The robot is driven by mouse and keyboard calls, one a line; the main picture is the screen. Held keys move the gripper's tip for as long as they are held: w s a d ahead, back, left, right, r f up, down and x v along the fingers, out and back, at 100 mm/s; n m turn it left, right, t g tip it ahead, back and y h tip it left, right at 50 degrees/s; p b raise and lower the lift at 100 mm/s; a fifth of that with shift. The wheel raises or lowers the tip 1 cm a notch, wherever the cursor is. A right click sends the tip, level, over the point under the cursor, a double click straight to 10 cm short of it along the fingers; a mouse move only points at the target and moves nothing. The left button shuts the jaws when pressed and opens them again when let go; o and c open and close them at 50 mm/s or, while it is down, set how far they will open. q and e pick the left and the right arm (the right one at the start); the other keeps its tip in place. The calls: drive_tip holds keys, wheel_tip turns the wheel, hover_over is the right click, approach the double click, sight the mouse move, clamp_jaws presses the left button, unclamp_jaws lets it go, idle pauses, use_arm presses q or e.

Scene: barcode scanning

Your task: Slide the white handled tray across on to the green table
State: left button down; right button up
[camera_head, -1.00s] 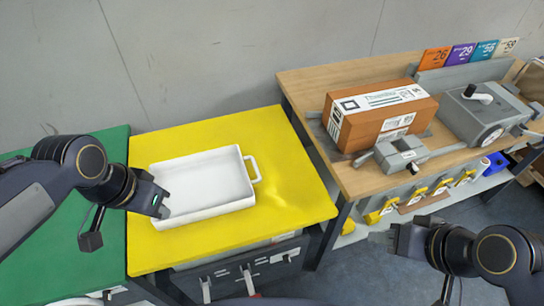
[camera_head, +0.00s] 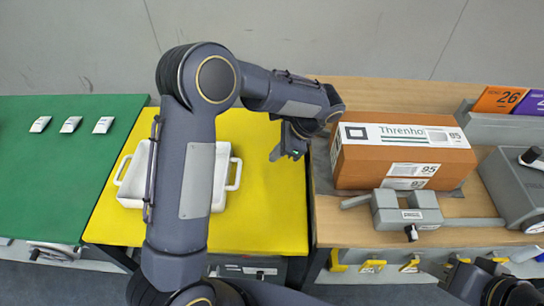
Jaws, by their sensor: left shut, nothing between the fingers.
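The white handled tray (camera_head: 133,180) lies on the yellow table (camera_head: 262,215). My left arm crosses in front of it and hides its middle; its handles show at both sides. My left gripper (camera_head: 287,150) is shut and empty, to the right of the tray's right handle and apart from it, near the yellow table's far right corner. The green table (camera_head: 60,175) adjoins the yellow one on the left. Part of my right arm shows at the bottom right, where dark parts (camera_head: 468,278) overlap; its jaws cannot be made out.
Several small white pieces (camera_head: 71,125) lie at the back of the green table. On the right, a wooden table (camera_head: 345,225) carries a brown box (camera_head: 400,160) and a grey device (camera_head: 408,212). The green table's front is clear.

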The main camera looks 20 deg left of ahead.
use_arm(q)
drive_tip(key=x, duration=0.9)
drive_tip(key=shift+s+a+r, duration=0.15)
drive_tip(key=shift+s+a, duration=0.1)
drive_tip(key=shift+a, duration=0.35)
drive_tip(key=shift+s+a+r, duration=0.1)
drive_tip(key=shift+s+a, duration=0.1)
drive_tip(key=shift+a, duration=0.45)
drive_tip(key=shift+s+a, duration=0.15)
drive_tip(key=shift+a, duration=0.45)
drive_tip(key=p, duration=0.1)
approach(149, 174)
drive_tip(key=x, duration=0.5)
drive_tip(key=s+a+p, duration=0.2)
drive_tip(key=a, duration=0.4)
drive_tip(key=s+a+p, duration=0.2)
drive_tip(key=a, duration=0.5)
drive_tip(key=s+a+p, duration=0.2)
drive_tip(key=a, duration=0.4)
drive_tip(key=shift+s+a, duration=0.25)
drive_tip(key=shift+a, duration=0.1)
drive_tip(key=shift+s+a+f, duration=0.1)
drive_tip(key=shift+a+f, duration=0.05)
drive_tip(key=shift+a, duration=0.3)
